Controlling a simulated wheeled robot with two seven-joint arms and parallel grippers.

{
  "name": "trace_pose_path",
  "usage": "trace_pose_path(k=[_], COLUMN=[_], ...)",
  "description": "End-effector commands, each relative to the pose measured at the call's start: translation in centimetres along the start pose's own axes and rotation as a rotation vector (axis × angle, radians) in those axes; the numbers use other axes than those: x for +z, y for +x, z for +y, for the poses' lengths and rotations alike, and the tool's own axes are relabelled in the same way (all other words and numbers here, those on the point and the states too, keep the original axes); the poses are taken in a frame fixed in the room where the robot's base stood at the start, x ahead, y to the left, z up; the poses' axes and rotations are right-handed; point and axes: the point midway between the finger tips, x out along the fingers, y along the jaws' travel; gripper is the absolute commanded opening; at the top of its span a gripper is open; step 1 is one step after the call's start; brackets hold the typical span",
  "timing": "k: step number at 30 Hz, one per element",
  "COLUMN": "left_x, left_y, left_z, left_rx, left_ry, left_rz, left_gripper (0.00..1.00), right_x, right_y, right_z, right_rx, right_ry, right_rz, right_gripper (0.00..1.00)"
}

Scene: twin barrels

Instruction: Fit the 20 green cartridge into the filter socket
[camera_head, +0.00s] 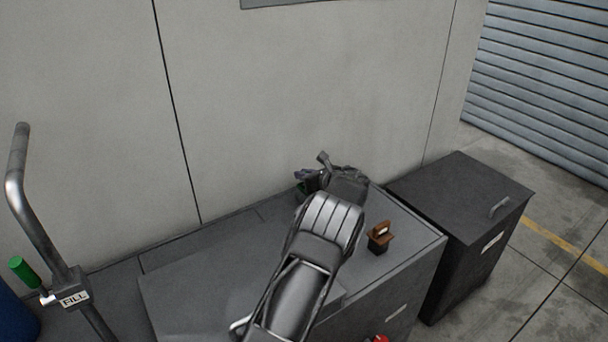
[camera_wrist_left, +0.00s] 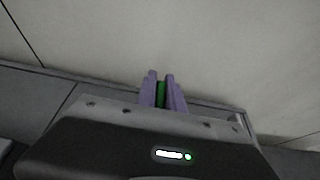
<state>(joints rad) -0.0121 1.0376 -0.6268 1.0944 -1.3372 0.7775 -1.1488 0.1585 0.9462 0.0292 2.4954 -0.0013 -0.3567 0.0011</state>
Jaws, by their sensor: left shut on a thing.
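My left gripper (camera_head: 303,178) is above the back of the grey bench, its arm rising from the bottom of the head view. Its purple fingers, seen in the left wrist view (camera_wrist_left: 162,92), are shut on a green thing (camera_wrist_left: 160,94), likely the green cartridge. Only a narrow strip of it shows between the fingers, and a small green patch (camera_head: 301,188) shows by the gripper in the head view. Any number on it is unreadable. I cannot identify the filter socket; my arm hides part of the bench. My right gripper is not in view.
A small dark block with a brown top (camera_head: 380,236) stands on the grey bench (camera_head: 415,238), right of my arm. A dark cabinet (camera_head: 460,210) stands further right. At left are a metal pipe with a FILL label (camera_head: 75,299) and a green cylinder (camera_head: 24,271). A wall rises behind.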

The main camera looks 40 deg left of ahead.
Motion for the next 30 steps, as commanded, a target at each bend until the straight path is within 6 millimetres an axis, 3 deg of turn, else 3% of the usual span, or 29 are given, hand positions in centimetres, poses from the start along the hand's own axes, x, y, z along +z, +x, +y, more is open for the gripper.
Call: trace_pose_path(k=[10, 20, 30], left_x=[0.0, 0.0, 0.0], left_y=[0.0, -0.2, -4.9], left_z=[0.0, 0.0, -0.1], left_rx=[0.000, -0.001, -0.003], left_ry=[0.000, 0.000, -0.001], left_rz=[0.000, 0.000, 0.000], left_gripper=[0.38, 0.38, 0.38], right_x=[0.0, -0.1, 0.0], right_y=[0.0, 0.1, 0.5], right_z=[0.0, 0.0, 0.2], right_rx=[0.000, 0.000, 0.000], right_ry=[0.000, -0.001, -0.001], right_rz=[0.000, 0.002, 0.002], right_gripper=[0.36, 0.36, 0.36])
